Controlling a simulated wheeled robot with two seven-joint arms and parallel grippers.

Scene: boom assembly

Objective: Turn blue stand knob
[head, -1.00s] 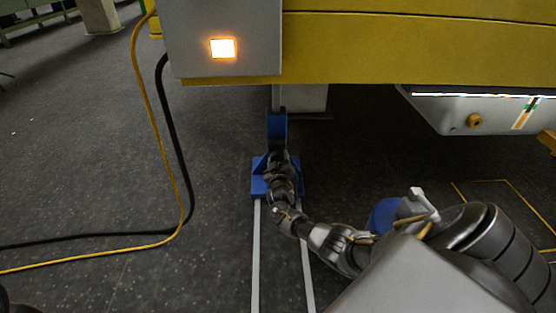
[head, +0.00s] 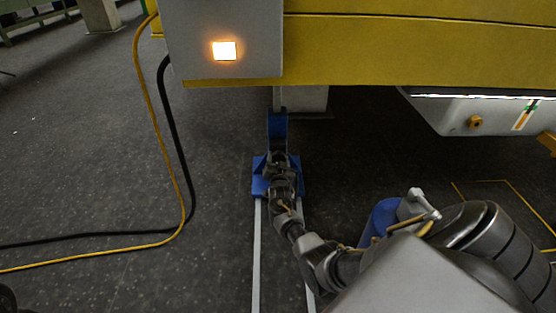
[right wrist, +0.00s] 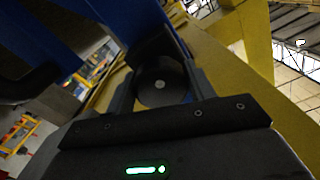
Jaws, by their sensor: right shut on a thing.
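The blue stand (head: 278,124) rises from a blue base (head: 260,184) on the floor, under the yellow beam, in the head view. My right gripper (head: 280,162) is at the front of the stand and covers its middle. In the right wrist view, my right gripper (right wrist: 158,92) is shut on a dark round knob (right wrist: 160,84) with a pale centre, between its two fingers. The blue stand (right wrist: 125,18) also shows there behind the knob. My left gripper is not in view.
A yellow beam (head: 400,50) and a grey box (head: 225,25) with a lit orange-white lamp hang above the stand. A yellow cable (head: 165,160) and a black cable (head: 178,150) lie at left. Pale floor strips (head: 256,250) run from the base. The left floor is mostly clear.

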